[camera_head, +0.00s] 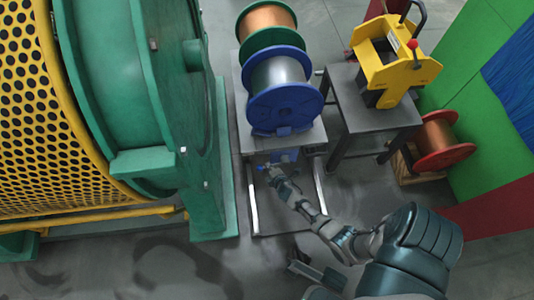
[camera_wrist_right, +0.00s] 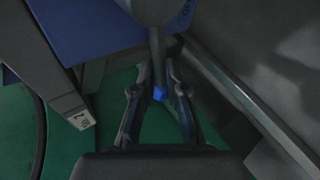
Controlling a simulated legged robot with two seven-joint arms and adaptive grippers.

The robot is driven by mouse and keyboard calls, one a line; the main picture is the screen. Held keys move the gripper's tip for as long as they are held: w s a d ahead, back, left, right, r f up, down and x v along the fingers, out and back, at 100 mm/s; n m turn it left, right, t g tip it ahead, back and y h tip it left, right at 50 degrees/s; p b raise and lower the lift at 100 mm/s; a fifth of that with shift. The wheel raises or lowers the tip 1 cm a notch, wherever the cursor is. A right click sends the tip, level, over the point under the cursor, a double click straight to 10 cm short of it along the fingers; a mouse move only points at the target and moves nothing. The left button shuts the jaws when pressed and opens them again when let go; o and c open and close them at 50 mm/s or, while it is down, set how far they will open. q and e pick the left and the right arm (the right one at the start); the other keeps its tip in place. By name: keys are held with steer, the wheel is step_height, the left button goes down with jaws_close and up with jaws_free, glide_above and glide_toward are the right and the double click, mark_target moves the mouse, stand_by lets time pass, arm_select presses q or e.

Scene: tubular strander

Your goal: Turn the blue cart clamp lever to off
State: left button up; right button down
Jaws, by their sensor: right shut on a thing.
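The clamp lever (camera_wrist_right: 160,93) shows in the right wrist view as a dark rod with a blue tip, coming down from a rounded grey part. My right gripper (camera_wrist_right: 155,92) has its two fingers on either side of the lever near its blue tip and is shut on it. In the head view my right gripper (camera_head: 271,172) reaches the front of the cart (camera_head: 252,143), low under the blue reel. There the lever is too small and covered to make out its angle.
A blue reel (camera_head: 285,95) and a green-flanged copper reel (camera_head: 266,22) stand on the cart. The green and yellow strander (camera_head: 130,75) is close on the left. A dark table (camera_head: 370,120) with a yellow device (camera_head: 390,65) and a red reel (camera_head: 440,140) are on the right.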

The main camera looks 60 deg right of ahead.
steer(key=shift+w+a+f, duration=0.1)
steer(key=shift+w+a, duration=0.2)
steer(key=shift+a, duration=0.2)
steer(key=c, duration=1.2)
jaws_free()
steer(key=shift+f, duration=0.1)
steer(key=shift+s+d, duration=0.1)
steer(key=v, duration=1.2)
